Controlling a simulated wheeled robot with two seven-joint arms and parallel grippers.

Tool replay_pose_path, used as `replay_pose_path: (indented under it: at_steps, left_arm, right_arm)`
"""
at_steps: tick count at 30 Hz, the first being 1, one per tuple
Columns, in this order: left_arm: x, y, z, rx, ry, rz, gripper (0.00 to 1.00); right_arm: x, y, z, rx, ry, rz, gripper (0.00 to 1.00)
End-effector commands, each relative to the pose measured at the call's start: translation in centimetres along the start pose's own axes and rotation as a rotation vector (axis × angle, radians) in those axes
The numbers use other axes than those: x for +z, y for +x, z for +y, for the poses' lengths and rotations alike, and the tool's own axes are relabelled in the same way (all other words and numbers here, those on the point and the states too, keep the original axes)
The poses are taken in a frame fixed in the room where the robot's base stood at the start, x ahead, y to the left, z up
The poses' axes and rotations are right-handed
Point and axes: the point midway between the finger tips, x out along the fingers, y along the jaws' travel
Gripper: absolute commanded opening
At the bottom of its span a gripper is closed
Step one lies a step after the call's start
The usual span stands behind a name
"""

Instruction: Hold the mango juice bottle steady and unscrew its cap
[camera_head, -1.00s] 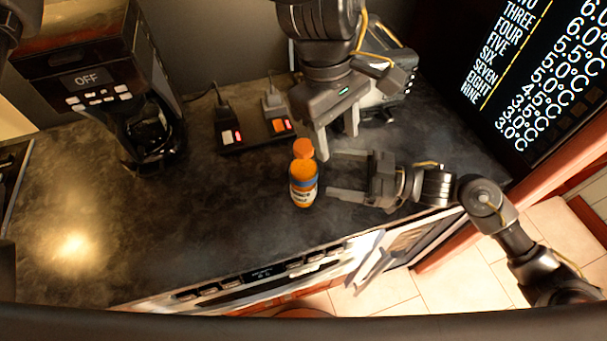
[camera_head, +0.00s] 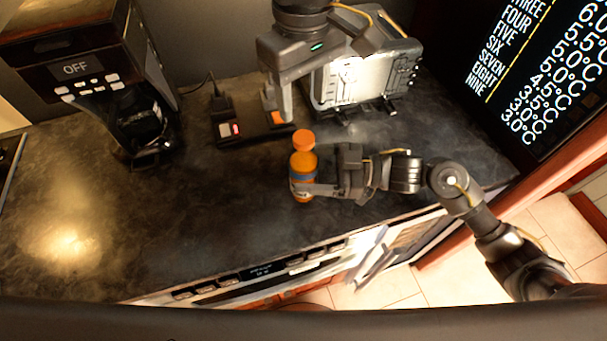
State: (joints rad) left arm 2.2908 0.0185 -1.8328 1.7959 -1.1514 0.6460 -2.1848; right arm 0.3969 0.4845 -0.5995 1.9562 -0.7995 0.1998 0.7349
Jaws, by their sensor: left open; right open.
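The mango juice bottle (camera_head: 302,168) stands upright on the dark counter, orange with an orange cap (camera_head: 304,140) on top. My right gripper (camera_head: 303,188) comes in from the right, with its fingers at the lower part of the bottle; they look to be around it, hiding part of its label. It is open. My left gripper (camera_head: 278,102) is above and behind the bottle, up and to the left of the cap.
A coffee machine (camera_head: 75,69) showing OFF stands at the left. A power strip with plugs (camera_head: 229,130) lies behind the bottle. A silver-and-black appliance (camera_head: 352,80) stands behind at the right. The counter (camera_head: 190,210) is clear left of the bottle.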

Motion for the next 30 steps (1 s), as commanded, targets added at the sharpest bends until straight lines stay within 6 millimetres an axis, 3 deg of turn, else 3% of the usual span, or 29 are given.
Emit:
replay_pose_path:
  at_steps: [7, 18, 30]
  left_arm:
    - [0.0, 0.0, 0.0, 0.0, 0.0, 0.0, 0.51]
    - [0.0, 0.0, 0.0, 0.0, 0.0, 0.0, 0.51]
    - [0.0, 0.0, 0.0, 0.0, 0.0, 0.0, 0.51]
  right_arm:
    - [-0.1, 2.8, 0.0, 0.0, -0.002, 0.001, 0.78]
    - [0.0, 3.2, 0.0, 0.001, -0.001, -0.001, 0.78]
    - [0.0, 3.2, 0.0, 0.001, -0.001, 0.0, 0.27]
